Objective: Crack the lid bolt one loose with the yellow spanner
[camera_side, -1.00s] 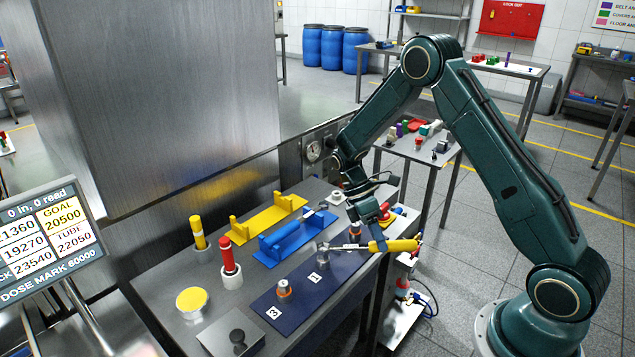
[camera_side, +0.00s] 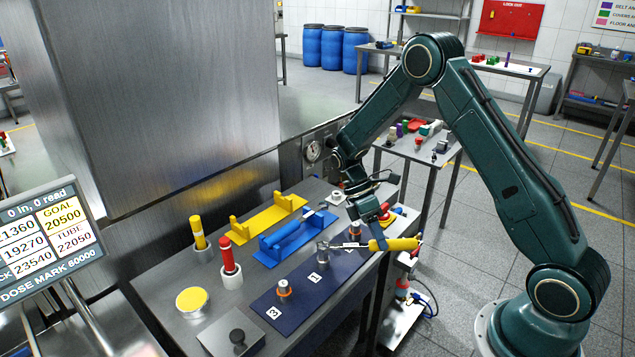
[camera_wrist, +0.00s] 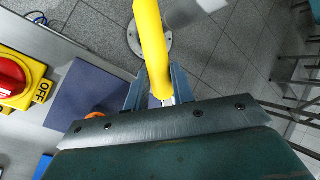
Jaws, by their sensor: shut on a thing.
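The yellow spanner (camera_side: 400,244) lies nearly level across the right edge of the dark blue mat (camera_side: 300,290). My gripper (camera_side: 375,238) is shut on its yellow handle, and the handle also shows between the blue fingers in the wrist view (camera_wrist: 152,45). The spanner's metal head reaches left to the grey bolt (camera_side: 322,252) behind the label 1. Head and bolt overlap in the side view; I cannot tell how fully the jaw sits on it. The wrist view does not show the head clearly.
Another bolt with an orange collar (camera_side: 283,288) stands by label 3. An orange-collared part (camera_side: 354,230) stands behind the spanner. A blue holder (camera_side: 295,238) and a yellow holder (camera_side: 268,218) lie behind the mat. A red-knobbed yellow switch (camera_wrist: 12,78) is near my gripper.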

